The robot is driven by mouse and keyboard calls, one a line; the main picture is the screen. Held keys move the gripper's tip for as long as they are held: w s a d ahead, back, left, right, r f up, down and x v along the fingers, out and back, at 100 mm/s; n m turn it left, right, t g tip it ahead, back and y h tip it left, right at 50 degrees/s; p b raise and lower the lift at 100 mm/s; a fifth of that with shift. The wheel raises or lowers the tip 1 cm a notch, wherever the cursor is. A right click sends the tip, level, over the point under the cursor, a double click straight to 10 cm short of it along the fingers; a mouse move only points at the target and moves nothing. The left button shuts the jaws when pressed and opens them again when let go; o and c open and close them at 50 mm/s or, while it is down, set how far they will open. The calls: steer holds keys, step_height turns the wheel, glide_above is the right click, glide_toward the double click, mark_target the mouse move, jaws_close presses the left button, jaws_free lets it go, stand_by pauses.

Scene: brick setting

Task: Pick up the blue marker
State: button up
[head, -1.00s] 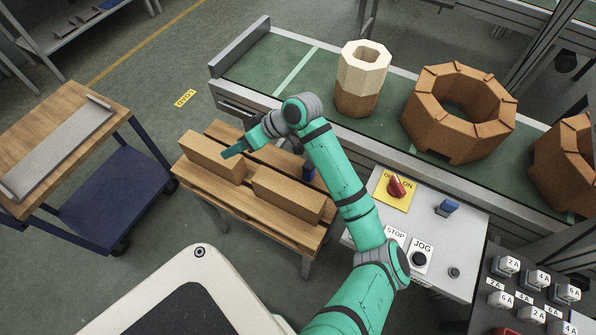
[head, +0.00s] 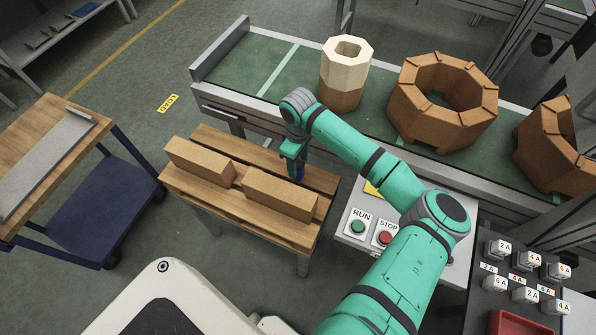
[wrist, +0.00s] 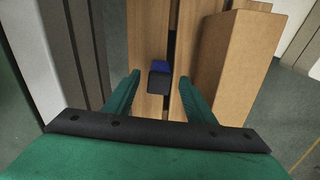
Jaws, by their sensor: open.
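The blue marker (head: 299,173) is on the slatted wooden pallet table, near its right side behind a brown brick, and is partly hidden by my gripper. In the wrist view the marker (wrist: 160,68) shows a blue part and a dark grey part, between my fingers in the picture. My gripper (head: 294,166) points down over the marker. Its green fingers are open, one on each side of the marker in the wrist view (wrist: 160,88). I cannot tell whether they touch it.
Two long brown bricks lie on the pallet table (head: 195,209), one left (head: 201,161) and one nearer (head: 280,194), close to the gripper. A conveyor (head: 250,75) with brick rings runs behind. A control box (head: 350,231) stands right, a wooden-topped cart (head: 85,135) left.

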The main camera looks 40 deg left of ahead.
mark_target(298, 171)
steer(key=shift+f, duration=2.95)
steer(key=c, duration=1.2)
steer(key=shift+o, duration=0.2)
steer(key=shift+o, duration=0.2)
steer(key=shift+w+r, duration=0.1)
steer(key=shift+r, duration=0.05)
step_height(298, 171, up, 9)
steer(key=shift+a+f, duration=0.1)
steer(key=shift+a, duration=0.05)
steer(key=shift+r, duration=0.5)
